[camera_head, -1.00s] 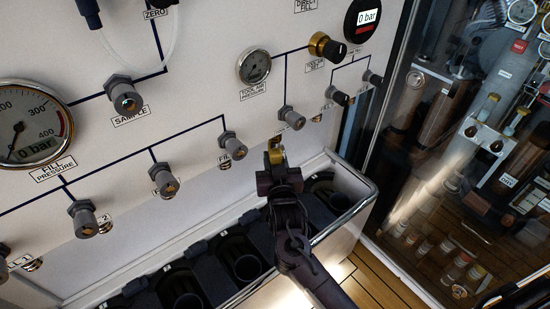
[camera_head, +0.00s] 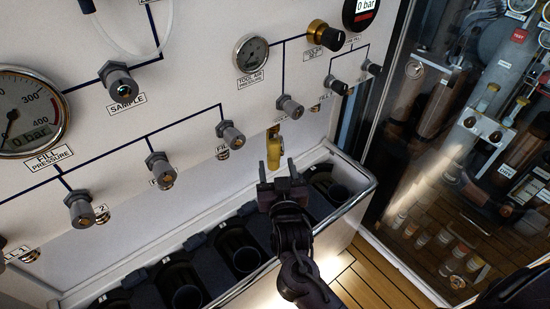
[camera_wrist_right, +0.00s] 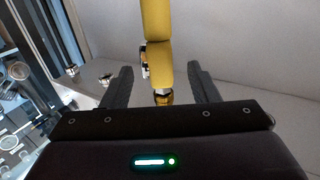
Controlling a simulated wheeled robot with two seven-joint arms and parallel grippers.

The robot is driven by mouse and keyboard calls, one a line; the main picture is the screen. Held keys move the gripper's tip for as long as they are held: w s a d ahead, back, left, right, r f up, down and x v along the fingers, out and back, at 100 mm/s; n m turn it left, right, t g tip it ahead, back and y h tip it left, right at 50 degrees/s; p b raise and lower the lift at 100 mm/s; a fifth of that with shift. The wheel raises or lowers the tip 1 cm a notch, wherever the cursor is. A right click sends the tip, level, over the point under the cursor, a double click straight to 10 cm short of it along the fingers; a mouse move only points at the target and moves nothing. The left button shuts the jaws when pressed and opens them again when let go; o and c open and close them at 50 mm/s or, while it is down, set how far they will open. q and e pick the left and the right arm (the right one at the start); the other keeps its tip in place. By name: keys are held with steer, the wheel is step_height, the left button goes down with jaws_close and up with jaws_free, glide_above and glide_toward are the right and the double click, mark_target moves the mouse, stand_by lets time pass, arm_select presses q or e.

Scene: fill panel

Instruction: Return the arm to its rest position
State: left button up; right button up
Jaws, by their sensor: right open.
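My right gripper (camera_head: 280,172) is open in the head view, in front of the panel and above the row of dark holders. A yellow part (camera_head: 273,148) hangs on the panel just past its fingertips. In the right wrist view the yellow part (camera_wrist_right: 157,50) stands between and beyond the two spread fingers of the gripper (camera_wrist_right: 160,78), with a gap on both sides. Nothing is held. My left gripper does not show.
A white panel (camera_head: 190,70) with gauges and several grey knobs fills the left and middle. Below it is a trough (camera_head: 362,190) with dark round holders. A glass-fronted cabinet (camera_head: 440,150) stands at the right. Wooden floor (camera_head: 365,280) shows between.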

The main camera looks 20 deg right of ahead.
steer(key=shift+s, duration=0.4)
